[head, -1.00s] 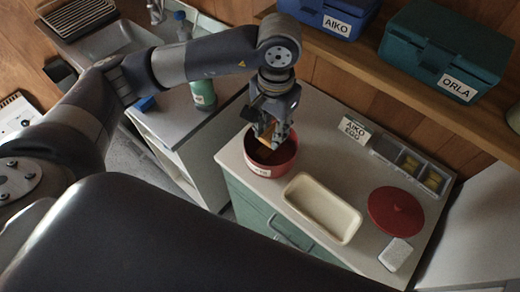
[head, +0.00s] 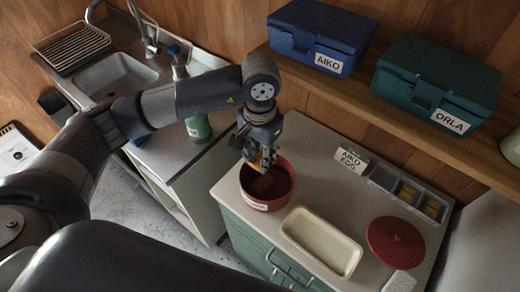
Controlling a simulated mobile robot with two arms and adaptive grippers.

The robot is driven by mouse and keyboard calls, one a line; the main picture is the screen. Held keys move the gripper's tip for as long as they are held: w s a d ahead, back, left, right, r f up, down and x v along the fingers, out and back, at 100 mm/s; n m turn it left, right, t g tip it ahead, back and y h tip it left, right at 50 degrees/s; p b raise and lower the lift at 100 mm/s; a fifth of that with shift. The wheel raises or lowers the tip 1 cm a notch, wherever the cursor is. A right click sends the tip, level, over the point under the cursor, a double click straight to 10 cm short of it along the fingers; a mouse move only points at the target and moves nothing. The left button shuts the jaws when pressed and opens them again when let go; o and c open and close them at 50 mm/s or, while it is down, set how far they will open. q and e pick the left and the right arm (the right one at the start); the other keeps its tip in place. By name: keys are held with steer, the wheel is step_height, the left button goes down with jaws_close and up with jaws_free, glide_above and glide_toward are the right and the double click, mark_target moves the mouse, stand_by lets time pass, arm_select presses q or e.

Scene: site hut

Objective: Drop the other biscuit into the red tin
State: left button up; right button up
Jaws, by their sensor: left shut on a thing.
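The red tin (head: 283,195) stands open on the counter, with a pale label on its side. My left gripper (head: 261,162) points down over the tin's back rim and opening. It is shut on a tan biscuit (head: 251,153), which is partly hidden by the fingers. Inside the tin a brownish piece (head: 263,184) shows, in shadow; I cannot tell exactly what it is. The round red lid (head: 396,243) lies flat on the counter to the right. My right gripper is not in view.
A cream tray (head: 320,243) stands right of the tin. Behind it are a name card (head: 351,159) and a grey divided box (head: 383,178) with yellowish contents. Blue (head: 320,35) and teal (head: 437,85) boxes sit on the shelf above. A white block (head: 399,282) lies near the lid.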

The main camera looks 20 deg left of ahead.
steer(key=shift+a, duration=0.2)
arm_select(q)
steer(key=o, duration=0.7)
steer(key=shift+o, duration=0.9)
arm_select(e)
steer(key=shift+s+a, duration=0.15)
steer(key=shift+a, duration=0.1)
arm_select(q)
steer(key=shift+r, duration=0.2)
step_height(320, 180, up, 12)
steer(key=shift+f, duration=0.2)
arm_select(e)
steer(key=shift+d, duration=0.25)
